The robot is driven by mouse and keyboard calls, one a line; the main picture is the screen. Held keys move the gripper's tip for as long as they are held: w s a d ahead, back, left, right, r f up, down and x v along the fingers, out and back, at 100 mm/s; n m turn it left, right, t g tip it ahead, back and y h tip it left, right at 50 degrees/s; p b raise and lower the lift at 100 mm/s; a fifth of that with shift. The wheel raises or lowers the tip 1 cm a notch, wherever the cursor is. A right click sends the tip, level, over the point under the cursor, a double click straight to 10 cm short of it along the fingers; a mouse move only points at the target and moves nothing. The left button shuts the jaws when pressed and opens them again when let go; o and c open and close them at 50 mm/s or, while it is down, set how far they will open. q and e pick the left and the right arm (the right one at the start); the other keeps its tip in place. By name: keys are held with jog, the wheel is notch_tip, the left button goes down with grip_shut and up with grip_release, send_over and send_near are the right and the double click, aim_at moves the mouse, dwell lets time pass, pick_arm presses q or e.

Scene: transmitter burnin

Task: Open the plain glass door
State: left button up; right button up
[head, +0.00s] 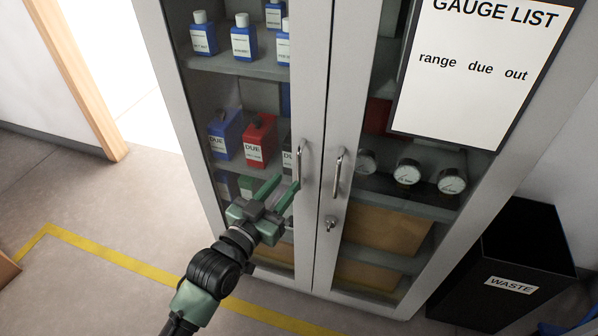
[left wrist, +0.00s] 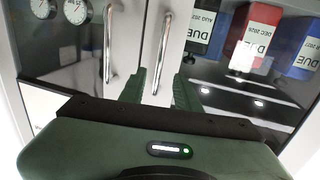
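The plain glass door (head: 225,75) is the left door of a grey cabinet, and it is closed. Its upright metal handle (head: 303,162) is near the door's right edge. My left gripper (head: 281,188) is open just in front of this door, left of the handle's lower end. In the left wrist view, which is turned over, the same handle (left wrist: 162,52) stands beyond the two green fingertips (left wrist: 160,84), between them in the picture. I cannot tell whether they touch it. My right gripper is not in view.
The right door carries a GAUGE LIST sign (head: 480,70), a handle (head: 340,174) and a lock (head: 330,223). Bottles, boxes and gauges stand on shelves behind the glass. A black waste bin (head: 510,270) is at the right. A yellow line (head: 120,262) marks open floor at the left.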

aim_at(298, 169)
pick_arm(q)
jog(key=x, duration=0.7)
jog(key=shift+d+r, duration=0.1)
jog(key=shift+r, duration=0.05)
grip_shut()
dwell(1.2)
